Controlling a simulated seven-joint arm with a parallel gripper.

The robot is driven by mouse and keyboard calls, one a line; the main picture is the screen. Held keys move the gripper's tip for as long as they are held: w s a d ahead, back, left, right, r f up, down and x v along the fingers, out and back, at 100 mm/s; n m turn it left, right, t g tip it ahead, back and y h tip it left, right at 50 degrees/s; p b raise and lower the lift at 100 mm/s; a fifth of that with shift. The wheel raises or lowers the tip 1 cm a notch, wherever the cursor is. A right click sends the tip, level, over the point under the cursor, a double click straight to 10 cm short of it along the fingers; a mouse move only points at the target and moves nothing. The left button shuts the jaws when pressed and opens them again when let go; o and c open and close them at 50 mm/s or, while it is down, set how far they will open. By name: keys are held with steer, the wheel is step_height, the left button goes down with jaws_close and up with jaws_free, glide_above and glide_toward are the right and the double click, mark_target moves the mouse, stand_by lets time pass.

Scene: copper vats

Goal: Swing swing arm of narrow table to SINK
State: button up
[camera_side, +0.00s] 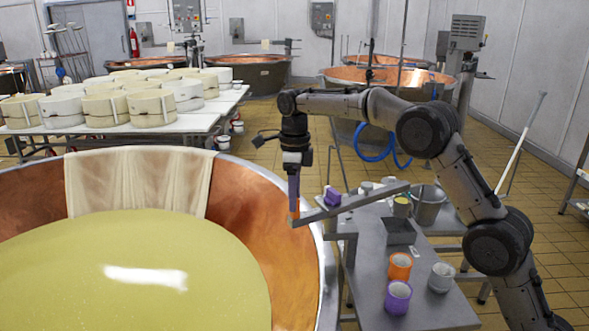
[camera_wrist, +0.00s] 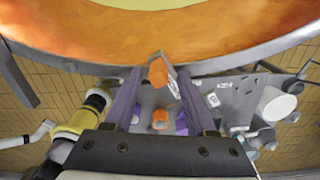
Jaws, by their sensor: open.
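The swing arm (camera_side: 355,203) is a grey bar above the narrow table (camera_side: 430,312). It slants from the right down to the left, and its free end reaches the right rim of the big copper vat. An orange piece (camera_wrist: 157,73) stands at that end. My gripper (camera_side: 294,203) points down over this end in the side view. In the wrist view my gripper (camera_wrist: 155,80) is open, with its purple fingers on either side of the orange piece. I cannot tell whether either finger touches it. I cannot make out which place is SINK.
The vat (camera_side: 262,232) holds yellow liquid, with a cloth over its far rim. On the table stand an orange cup (camera_side: 400,266), a purple cup (camera_side: 397,297) and a white cup (camera_side: 441,277). A metal bucket (camera_side: 428,205) stands behind. Cheese wheels fill a table at back left.

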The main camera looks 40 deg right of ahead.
step_height(320, 180, up, 12)
steer(key=shift+r, duration=0.15)
stand_by(0.4)
steer(key=shift+r, duration=0.1)
stand_by(0.4)
